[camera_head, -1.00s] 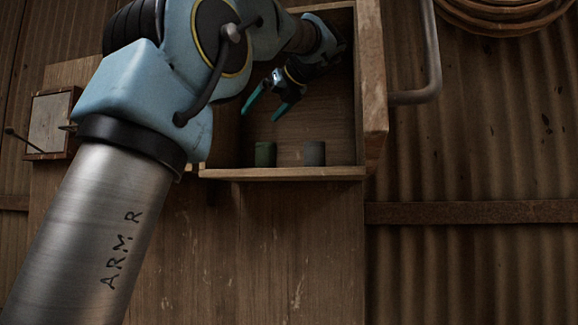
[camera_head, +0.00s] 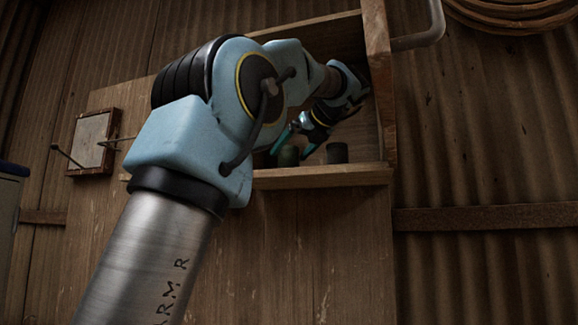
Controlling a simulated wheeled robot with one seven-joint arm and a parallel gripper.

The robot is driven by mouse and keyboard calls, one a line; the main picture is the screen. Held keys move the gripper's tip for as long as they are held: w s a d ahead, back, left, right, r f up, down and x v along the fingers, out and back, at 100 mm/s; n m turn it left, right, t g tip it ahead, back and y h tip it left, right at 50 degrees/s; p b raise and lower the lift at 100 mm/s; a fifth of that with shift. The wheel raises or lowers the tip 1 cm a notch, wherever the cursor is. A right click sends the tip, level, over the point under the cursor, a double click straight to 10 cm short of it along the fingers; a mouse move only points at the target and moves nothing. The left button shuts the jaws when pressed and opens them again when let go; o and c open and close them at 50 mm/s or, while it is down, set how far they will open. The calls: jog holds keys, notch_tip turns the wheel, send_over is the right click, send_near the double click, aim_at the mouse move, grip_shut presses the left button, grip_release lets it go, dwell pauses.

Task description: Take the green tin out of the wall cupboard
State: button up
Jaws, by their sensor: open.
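The wall cupboard (camera_head: 325,175) is open, with its wooden front ledge and right side showing. The green tin (camera_head: 288,157) stands upright on the cupboard floor, near the front ledge. My gripper (camera_head: 290,151) is inside the cupboard, pointing down and to the left. Its two teal fingers are apart, and the tin shows between their tips in the picture. I cannot tell whether the fingers are around the tin or short of it, or whether they touch it. My arm hides the left part of the cupboard.
A grey tin (camera_head: 337,153) stands close to the right of the green one. A small framed panel (camera_head: 91,142) with levers is on the wall at left. Coiled hoops (camera_head: 515,12) hang at upper right.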

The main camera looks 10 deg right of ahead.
aim_at(283, 163)
jog(key=p+x, duration=0.1)
jog(key=x, duration=0.5)
jog(key=shift+d, duration=0.2)
jog(key=shift+c, duration=0.2)
grip_shut()
dwell(0.4)
